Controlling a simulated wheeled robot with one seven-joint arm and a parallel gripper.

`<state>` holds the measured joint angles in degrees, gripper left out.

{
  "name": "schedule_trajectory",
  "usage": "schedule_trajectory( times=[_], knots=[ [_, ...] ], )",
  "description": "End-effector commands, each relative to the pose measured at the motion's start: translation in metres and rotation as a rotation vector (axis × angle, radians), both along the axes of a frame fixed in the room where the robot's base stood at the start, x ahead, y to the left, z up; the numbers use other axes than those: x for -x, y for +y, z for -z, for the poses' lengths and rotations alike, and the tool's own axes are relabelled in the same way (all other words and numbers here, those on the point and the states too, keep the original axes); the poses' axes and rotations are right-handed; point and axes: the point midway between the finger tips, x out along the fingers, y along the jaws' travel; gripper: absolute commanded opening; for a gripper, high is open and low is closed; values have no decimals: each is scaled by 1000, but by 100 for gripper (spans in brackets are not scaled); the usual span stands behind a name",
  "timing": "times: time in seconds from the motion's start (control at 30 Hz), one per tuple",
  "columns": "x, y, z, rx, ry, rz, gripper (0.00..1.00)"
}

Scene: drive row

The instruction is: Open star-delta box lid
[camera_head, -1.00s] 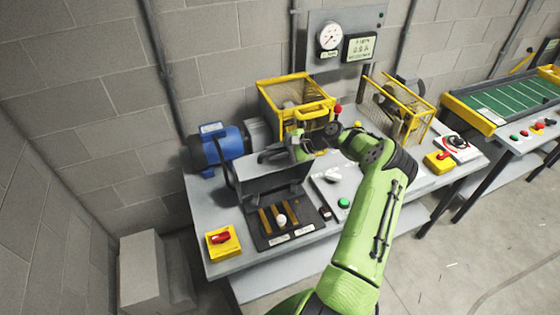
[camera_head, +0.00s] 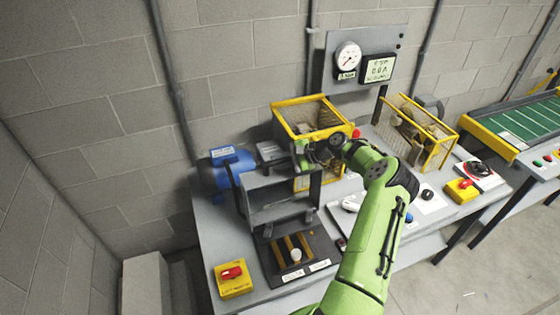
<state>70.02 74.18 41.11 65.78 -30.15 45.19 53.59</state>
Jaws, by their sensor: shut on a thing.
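The star-delta box lid (camera_head: 278,207) is a grey, hollow cover standing raised behind its black base panel (camera_head: 267,257), with its open inside facing me. The panel is uncovered and shows brass-coloured bars (camera_head: 306,243) and a white knob (camera_head: 296,255). My gripper (camera_head: 300,157) is at the lid's upper right edge and is shut on the lid; the fingertips are small and partly hidden by the wrist.
A blue motor (camera_head: 226,169) stands left of the lid. A yellow guard cage (camera_head: 309,107) is close behind my gripper. A red switch on a yellow box (camera_head: 232,278) sits at the table's front left. A second cage (camera_head: 440,143) stands to the right.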

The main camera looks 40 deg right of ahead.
Motion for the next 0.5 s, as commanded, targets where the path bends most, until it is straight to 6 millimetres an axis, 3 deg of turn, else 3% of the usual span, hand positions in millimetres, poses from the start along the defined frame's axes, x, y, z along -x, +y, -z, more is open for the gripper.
schedule_trajectory(
  times=[0.17, 0.2, 0.3, 0.5],
  knots=[
    [0, 0, 1, -1, 3, 0, 0],
    [0, 0, 1, -1, 3, 0, 28],
    [0, 0, 1, -1, 3, 0, 44],
    [1, 0, 2, -2, 5, 0, 45]
  ],
)
